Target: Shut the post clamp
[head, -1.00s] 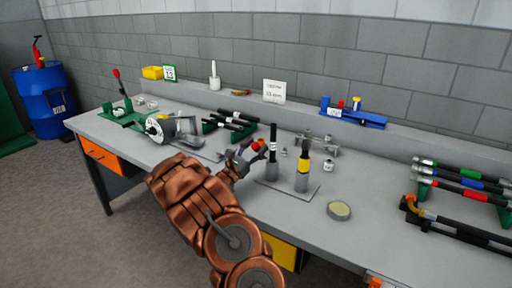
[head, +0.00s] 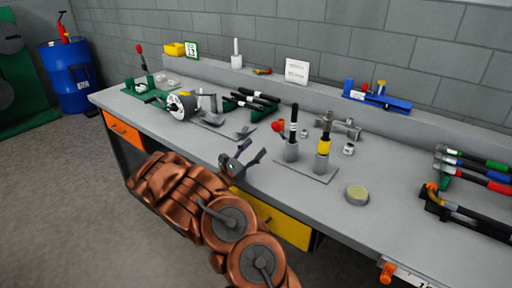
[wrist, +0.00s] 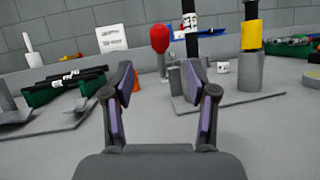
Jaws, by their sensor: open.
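A short lever with a red knob (head: 278,127) stands up beside the left post on a grey base plate (head: 318,173); it seems to be the post clamp. It also shows in the wrist view as a red knob (wrist: 160,39) on a grey stem, left of the black post (wrist: 191,38). The left post (head: 293,125) is black with a white label, in a grey socket. My gripper (head: 245,158) is open and empty, in front of the clamp and apart from it.
A second post with a yellow band (head: 323,147) stands right of the first. Black-handled tools (head: 252,103) lie on a green rack to the left. A round tin (head: 356,195) and a blue fixture (head: 376,97) are to the right. The bench's front edge is near my gripper.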

